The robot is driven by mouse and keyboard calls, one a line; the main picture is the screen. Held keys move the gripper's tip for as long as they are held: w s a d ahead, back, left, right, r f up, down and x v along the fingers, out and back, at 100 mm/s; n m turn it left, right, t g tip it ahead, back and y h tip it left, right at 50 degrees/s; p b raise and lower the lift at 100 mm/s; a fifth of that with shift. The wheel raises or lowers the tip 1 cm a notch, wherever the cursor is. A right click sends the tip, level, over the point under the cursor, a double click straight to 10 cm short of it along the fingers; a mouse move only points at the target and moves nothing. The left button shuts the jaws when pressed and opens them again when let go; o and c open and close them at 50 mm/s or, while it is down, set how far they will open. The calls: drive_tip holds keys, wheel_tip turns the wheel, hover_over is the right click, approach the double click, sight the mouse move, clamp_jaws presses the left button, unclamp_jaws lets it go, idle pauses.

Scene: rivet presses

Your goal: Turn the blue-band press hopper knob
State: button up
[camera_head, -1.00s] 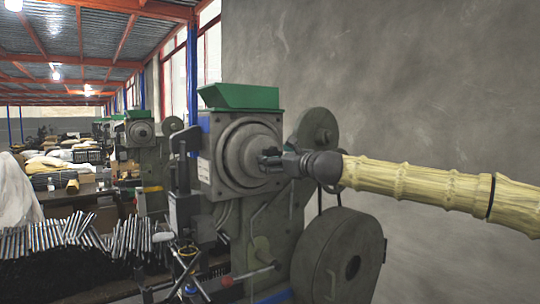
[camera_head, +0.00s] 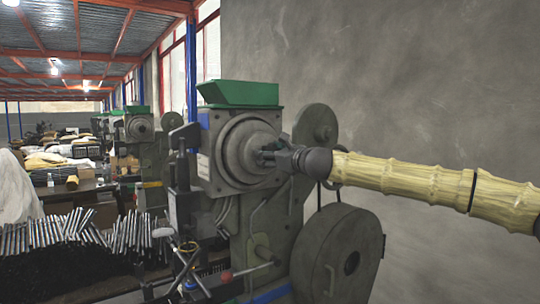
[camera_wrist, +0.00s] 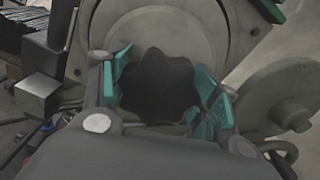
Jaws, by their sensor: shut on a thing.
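The press (camera_head: 275,215) is grey-green, with a green hopper (camera_head: 240,94) on top and a blue patch (camera_head: 204,119) on its upper left side. A round stepped disc (camera_head: 240,150) is on its front. My gripper (camera_head: 268,157) reaches in from the right at the disc's centre. In the wrist view, a dark lobed knob (camera_wrist: 157,82) sits between the teal finger pads of my gripper (camera_wrist: 165,95), which is shut on it. The knob is mostly hidden by my gripper in the head view.
A large flywheel (camera_head: 340,255) stands at the press's lower right, below my arm. A similar press (camera_head: 142,150) stands farther back on the left. A pile of metal rods (camera_head: 75,230) lies at the lower left. A bare grey wall (camera_head: 400,70) is behind my arm.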

drive_tip(key=shift+n, duration=0.3)
drive_tip(key=n+b, duration=0.2)
drive_tip(key=n, duration=0.1)
drive_tip(key=n+b, duration=0.1)
drive_tip(key=n, duration=0.1)
drive_tip(key=shift+s+a+f, duration=0.1)
drive_tip(key=shift+f, duration=0.15)
drive_tip(key=n+b, duration=0.3)
drive_tip(key=n, duration=0.3)
drive_tip(key=shift+a+f+n+b, duration=0.1)
drive_tip(key=shift+n+b, duration=0.2)
drive_tip(key=shift+b, duration=0.05)
drive_tip(key=n+b, duration=0.1)
drive_tip(key=n, duration=0.1)
drive_tip(key=n+b, duration=0.1)
drive_tip(key=n, duration=0.1)
drive_tip(key=n+b, duration=0.1)
drive_tip(key=n, duration=0.1)
drive_tip(key=shift+f, duration=0.25)
drive_tip(key=n+b, duration=0.1)
drive_tip(key=n, duration=0.2)
drive_tip(key=shift+f+n+b, duration=0.1)
drive_tip(key=shift+n+b, duration=0.2)
drive_tip(key=shift+n, duration=0.1)
drive_tip(key=shift+n+b, duration=0.5)
drive_tip(key=shift+n, duration=1.2)
